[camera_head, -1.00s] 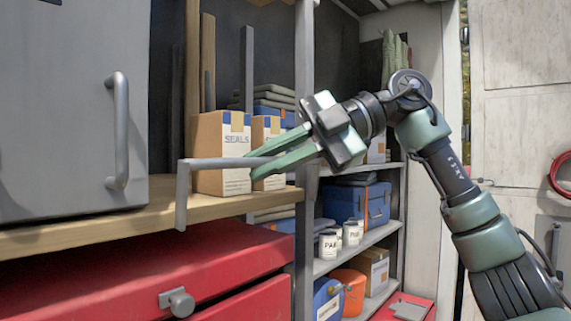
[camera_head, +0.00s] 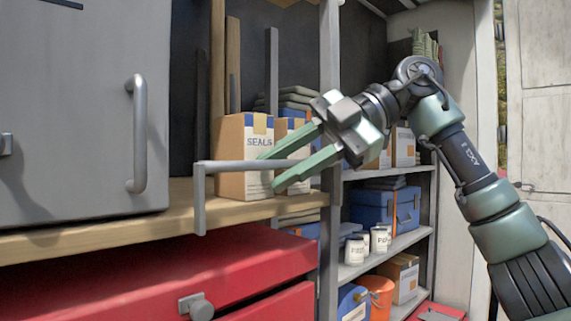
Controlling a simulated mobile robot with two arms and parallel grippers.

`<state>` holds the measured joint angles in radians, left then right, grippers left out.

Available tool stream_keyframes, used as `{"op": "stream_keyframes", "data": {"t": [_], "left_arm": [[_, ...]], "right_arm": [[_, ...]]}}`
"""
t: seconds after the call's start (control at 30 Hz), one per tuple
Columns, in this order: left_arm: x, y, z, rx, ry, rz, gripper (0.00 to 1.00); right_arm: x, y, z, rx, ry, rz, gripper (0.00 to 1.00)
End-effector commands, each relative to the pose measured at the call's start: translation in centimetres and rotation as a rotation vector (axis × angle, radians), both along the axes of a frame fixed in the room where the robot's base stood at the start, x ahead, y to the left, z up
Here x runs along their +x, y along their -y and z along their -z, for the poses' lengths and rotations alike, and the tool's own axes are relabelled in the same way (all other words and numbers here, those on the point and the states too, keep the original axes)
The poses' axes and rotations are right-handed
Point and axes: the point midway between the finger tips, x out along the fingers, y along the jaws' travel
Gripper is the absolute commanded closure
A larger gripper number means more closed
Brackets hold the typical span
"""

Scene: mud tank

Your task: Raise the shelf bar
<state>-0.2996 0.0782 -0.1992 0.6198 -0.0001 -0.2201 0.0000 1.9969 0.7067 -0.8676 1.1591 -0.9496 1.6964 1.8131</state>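The shelf bar (camera_head: 228,167) is a thin grey rail above the front edge of the wooden shelf (camera_head: 170,217), in front of the cardboard boxes. Its left end bends down in a short leg past the shelf edge. My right gripper (camera_head: 269,174) comes in from the right at the bar's right part. Its two green fingers are apart, the upper one overlapping the bar and the lower one below it. Whether a finger touches the bar cannot be told. The bar's right end is hidden behind the fingers. My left gripper is not in view.
A box marked SEALS (camera_head: 243,146) stands close behind the bar. A grey cabinet (camera_head: 70,120) with a handle fills the left. A grey upright post (camera_head: 331,220) stands beside the fingers. Red drawers (camera_head: 150,275) lie below. Shelves behind hold cans and a blue case (camera_head: 385,207).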

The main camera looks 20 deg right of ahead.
Motion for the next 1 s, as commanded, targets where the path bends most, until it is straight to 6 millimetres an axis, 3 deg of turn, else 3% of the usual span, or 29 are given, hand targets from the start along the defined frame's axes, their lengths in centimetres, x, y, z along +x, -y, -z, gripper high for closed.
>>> {"op": "stream_keyframes", "data": {"t": [0.37,0.8,1.0], "left_arm": [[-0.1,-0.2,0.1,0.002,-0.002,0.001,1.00],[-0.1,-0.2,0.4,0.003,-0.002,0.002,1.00],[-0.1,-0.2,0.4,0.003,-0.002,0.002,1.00]], "right_arm": [[-0.1,0.3,-0.3,0.002,0.003,0.001,0.66],[-1.2,5.7,-3.7,0.003,0.001,0.001,0.66],[-1.4,6.5,-4.0,0.000,0.001,-0.002,0.66]]}}
